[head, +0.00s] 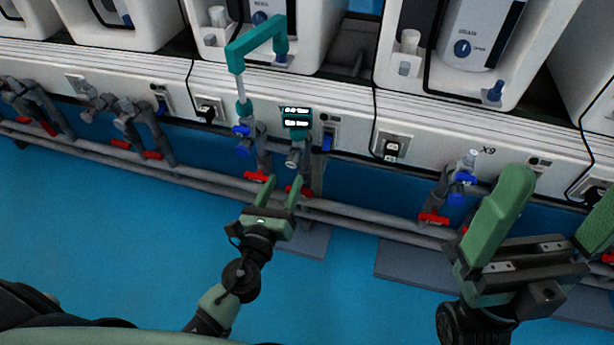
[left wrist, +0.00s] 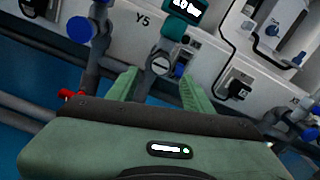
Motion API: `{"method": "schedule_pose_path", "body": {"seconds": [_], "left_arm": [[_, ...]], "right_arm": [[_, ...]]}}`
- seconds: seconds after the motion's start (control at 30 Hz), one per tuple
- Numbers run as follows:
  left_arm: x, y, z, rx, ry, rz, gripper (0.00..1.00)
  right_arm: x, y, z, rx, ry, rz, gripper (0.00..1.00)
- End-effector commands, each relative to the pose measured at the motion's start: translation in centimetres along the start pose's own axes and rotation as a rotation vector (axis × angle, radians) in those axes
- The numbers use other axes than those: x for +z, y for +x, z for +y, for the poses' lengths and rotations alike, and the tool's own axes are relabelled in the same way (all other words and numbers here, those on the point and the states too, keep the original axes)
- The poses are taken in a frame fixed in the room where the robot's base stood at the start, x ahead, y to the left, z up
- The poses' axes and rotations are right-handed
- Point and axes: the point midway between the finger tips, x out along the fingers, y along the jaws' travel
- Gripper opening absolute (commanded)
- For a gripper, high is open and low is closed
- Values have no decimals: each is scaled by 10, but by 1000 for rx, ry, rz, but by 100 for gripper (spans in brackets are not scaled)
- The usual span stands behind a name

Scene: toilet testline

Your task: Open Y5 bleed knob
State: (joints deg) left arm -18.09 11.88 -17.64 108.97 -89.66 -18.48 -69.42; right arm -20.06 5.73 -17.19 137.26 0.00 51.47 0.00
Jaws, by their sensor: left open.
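The Y5 label (left wrist: 142,20) is on the white panel in the left wrist view. Right of and below it is a grey round knob with a slot across its face (left wrist: 160,65), under a teal digital gauge (left wrist: 174,27). In the head view the same grey knob (head: 293,158) sits below the gauge (head: 296,122). Which part is the bleed knob is not labelled. My left gripper (head: 281,181) is open and empty, its fingers pointing at the grey knob; in the left wrist view the fingers (left wrist: 160,84) flank it. My right gripper (head: 560,195) is open and empty at the right.
Blue knobs (left wrist: 80,29) and red-handled valves (head: 258,176) crowd the pipework left of the grey knob. Grey pipes (head: 345,218) run along the wall base. The blue floor (head: 130,230) in front is clear.

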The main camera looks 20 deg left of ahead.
Motion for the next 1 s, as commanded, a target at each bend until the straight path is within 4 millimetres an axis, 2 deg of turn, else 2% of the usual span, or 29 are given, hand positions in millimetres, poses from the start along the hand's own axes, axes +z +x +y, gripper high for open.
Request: {"method": "schedule_pose_path", "body": {"seconds": [0.13, 0.5, 0.63, 0.87, 0.9, 1.0], "left_arm": [[5, 15, -1, -2, 10, -9, 51], [3, 69, -1, -2, 6, -6, 51], [3, 76, -1, -2, 5, -4, 51], [3, 77, -1, -2, 5, -4, 51], [3, 77, -1, -1, 5, -4, 48], [3, 77, -1, -2, 5, -4, 20]], "right_arm": [[-4, 4, 0, 0, 1, 11, 98], [-3, 5, 0, 0, 0, 7, 98], [-3, 5, 0, 0, 0, 7, 98], [-3, 5, 0, 0, 0, 6, 98], [-3, 5, 0, 0, 0, 6, 98], [-3, 5, 0, 0, 0, 6, 98]]}}
